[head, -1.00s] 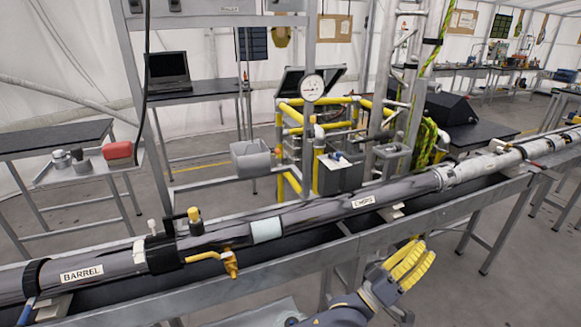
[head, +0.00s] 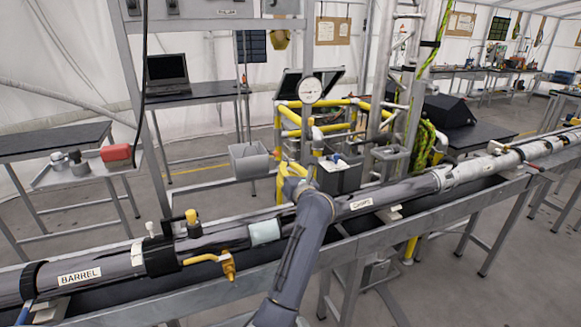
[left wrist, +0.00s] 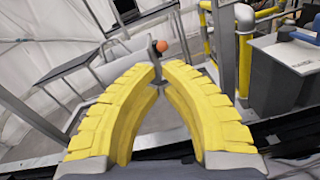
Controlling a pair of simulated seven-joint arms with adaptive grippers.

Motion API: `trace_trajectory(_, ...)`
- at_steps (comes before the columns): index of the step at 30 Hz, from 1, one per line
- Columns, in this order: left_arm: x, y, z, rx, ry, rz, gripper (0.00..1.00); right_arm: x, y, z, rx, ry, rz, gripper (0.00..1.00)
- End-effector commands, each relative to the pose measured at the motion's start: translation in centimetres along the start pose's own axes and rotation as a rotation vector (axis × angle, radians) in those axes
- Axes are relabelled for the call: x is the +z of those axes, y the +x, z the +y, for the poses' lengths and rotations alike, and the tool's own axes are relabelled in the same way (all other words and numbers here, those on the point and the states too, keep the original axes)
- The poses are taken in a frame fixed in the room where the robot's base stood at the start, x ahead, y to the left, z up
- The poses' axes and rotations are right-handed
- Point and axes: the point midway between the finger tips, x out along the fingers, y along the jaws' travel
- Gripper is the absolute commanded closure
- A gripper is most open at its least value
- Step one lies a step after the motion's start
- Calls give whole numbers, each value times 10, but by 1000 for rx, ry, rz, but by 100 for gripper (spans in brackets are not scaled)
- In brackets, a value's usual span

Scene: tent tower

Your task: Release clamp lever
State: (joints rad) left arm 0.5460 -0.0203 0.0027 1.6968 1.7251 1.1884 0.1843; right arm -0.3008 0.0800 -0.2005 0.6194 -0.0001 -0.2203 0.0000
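The long dark pipe (head: 110,272) marked BARREL lies across the bench. A yellow lever (head: 202,258) with a brass end (head: 229,266) sits on its front. A black clamp-like collar (head: 160,254) with upright knobs is just left of it. My left gripper (head: 291,178) reaches over the pipe, to the right of the collar, its fingers partly hidden by my arm. In the left wrist view its yellow fingers (left wrist: 158,76) nearly meet at the tips and hold nothing visible. An orange knob (left wrist: 161,46) on a dark stem shows beyond the tips; it looks apart from them. My right gripper is not in view.
Behind the pipe are yellow piping (head: 290,115), a pressure gauge (head: 311,90), a grey bin (head: 249,158) and a dark grey box (head: 340,174). An upright metal frame post (head: 140,120) stands behind the barrel end. A side tray (head: 60,181) holds a red box (head: 117,153).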

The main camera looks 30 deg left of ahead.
Motion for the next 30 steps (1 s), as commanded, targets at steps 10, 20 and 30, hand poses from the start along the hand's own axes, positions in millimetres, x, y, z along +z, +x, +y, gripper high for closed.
trace_trajectory(10,-34,17,10,-13,-99,143,100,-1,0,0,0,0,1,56)
trace_trajectory(20,-34,17,10,-13,-99,143,100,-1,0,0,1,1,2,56)
trace_trajectory(30,-38,51,10,-11,-95,142,100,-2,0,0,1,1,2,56)
